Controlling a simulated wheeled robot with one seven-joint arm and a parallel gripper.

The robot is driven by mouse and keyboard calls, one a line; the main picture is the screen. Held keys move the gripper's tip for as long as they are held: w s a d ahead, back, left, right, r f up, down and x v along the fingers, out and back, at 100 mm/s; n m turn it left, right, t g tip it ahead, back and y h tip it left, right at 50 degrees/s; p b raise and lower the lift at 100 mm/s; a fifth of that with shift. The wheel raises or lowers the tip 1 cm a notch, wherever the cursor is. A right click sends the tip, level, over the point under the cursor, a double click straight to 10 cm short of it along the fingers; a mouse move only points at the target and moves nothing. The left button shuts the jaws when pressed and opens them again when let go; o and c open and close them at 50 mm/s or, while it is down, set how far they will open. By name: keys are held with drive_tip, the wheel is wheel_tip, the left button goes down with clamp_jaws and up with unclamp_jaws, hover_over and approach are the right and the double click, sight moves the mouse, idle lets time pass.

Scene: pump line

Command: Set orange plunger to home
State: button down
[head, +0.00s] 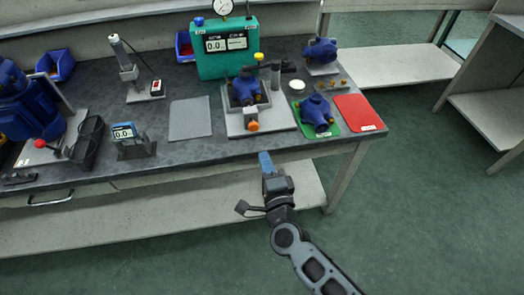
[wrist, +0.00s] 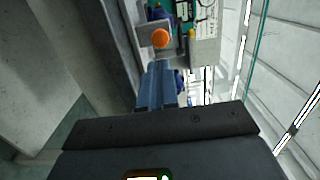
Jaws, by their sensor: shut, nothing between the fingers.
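The orange plunger (head: 253,126) is a round knob at the front of a grey fixture (head: 281,120) on the bench. A blue pump body (head: 245,90) sits in the fixture behind it. The plunger also shows in the wrist view (wrist: 160,38), just beyond my fingertips. My gripper (head: 265,158) is in front of the bench edge, apart from the plunger and a little to its right in the head view. Its blue fingers (wrist: 158,68) are shut with nothing between them. The plunger's shaft is mostly hidden.
A green mat (head: 327,131) with another blue pump and a red mat (head: 358,113) lie right of the fixture. A teal tester (head: 228,65) with a dial stands behind. A grey mat (head: 190,118) and a small gauge (head: 131,140) are left. The floor before the bench is clear.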

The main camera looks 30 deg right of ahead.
drive_tip(key=shift+v, duration=2.35)
drive_tip(key=shift+s, duration=0.1)
drive_tip(key=s+r+n+g+y, duration=0.1)
drive_tip(key=s+r+n, duration=0.4)
drive_tip(key=s, duration=0.6)
drive_tip(key=s+r+n+y, duration=0.2)
drive_tip(key=s+r+n, duration=0.3)
drive_tip(key=s+n, duration=0.4)
drive_tip(key=s+r+n+g+y, duration=0.1)
drive_tip(key=s+r+n, duration=0.5)
drive_tip(key=s, duration=0.6)
drive_tip(key=shift+s+d+n+g+y, duration=0.25)
drive_tip(key=shift+s+n+g+y, duration=0.1)
drive_tip(key=shift+n, duration=0.15)
drive_tip(key=shift+d+r, duration=0.1)
